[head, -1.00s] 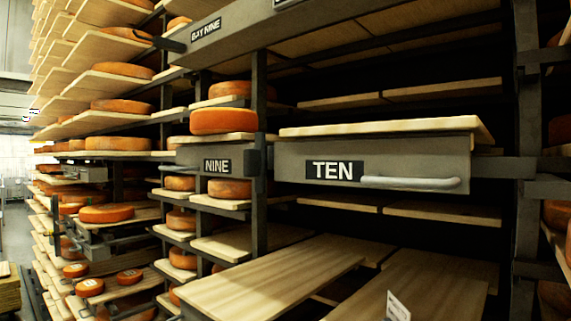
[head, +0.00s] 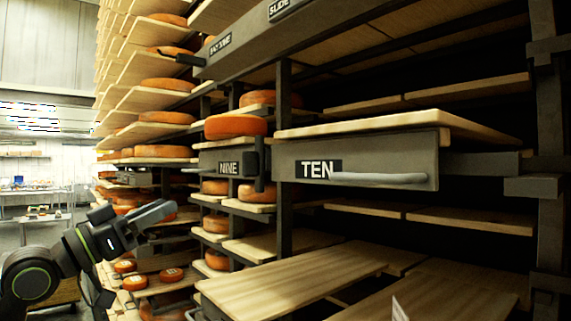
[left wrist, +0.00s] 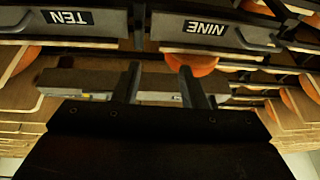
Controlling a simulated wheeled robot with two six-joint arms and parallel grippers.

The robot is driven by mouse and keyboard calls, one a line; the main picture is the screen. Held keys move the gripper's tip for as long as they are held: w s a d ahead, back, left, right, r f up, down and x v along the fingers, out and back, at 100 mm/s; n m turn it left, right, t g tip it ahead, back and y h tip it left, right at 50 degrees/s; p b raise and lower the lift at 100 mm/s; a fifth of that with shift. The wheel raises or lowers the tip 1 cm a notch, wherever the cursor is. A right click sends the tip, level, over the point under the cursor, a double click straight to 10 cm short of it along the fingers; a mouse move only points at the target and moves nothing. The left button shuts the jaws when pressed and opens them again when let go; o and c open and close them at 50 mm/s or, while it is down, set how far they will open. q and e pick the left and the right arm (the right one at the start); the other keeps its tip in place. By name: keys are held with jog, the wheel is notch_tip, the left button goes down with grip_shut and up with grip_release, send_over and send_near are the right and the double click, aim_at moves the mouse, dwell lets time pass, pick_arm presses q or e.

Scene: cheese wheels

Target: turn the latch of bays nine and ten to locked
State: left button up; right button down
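Bay nine (head: 208,162) and bay ten (head: 385,160) have grey drawer fronts with white-on-black name plates. Between them is a dark latch (head: 259,172) with its bar hanging upright; I cannot read a locked or unlocked mark. My left gripper (head: 172,211) is at the lower left, apart from the latch and below bay nine. In the upside-down left wrist view, the two fingers (left wrist: 158,82) are spread with nothing gripped. That view also shows the NINE front (left wrist: 225,33), the TEN front (left wrist: 20,22) and the latch (left wrist: 138,22). My right gripper is not in view.
An orange cheese wheel (head: 236,126) sits on the board above bay nine. A pale board (head: 400,124) tops bay ten, which has a grey handle (head: 380,178). Empty boards (head: 290,280) project below. A dark upright (head: 548,150) stands at right.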

pick_arm(q)
notch_tip(320, 180, up, 2)
jog(key=s+d+m+g+h, duration=0.1)
jog(key=s+d+m+h, duration=0.1)
jog(key=d, duration=0.1)
jog(key=p, duration=0.8)
send_near(243, 162)
jog(key=shift+n, duration=0.3)
jog(key=x, duration=0.9)
jog(key=shift+d+r, duration=0.15)
jog(key=shift+r, duration=0.05)
jog(key=shift+w+d+y+p, duration=0.3)
jog(key=shift+p, duration=0.05)
grip_shut()
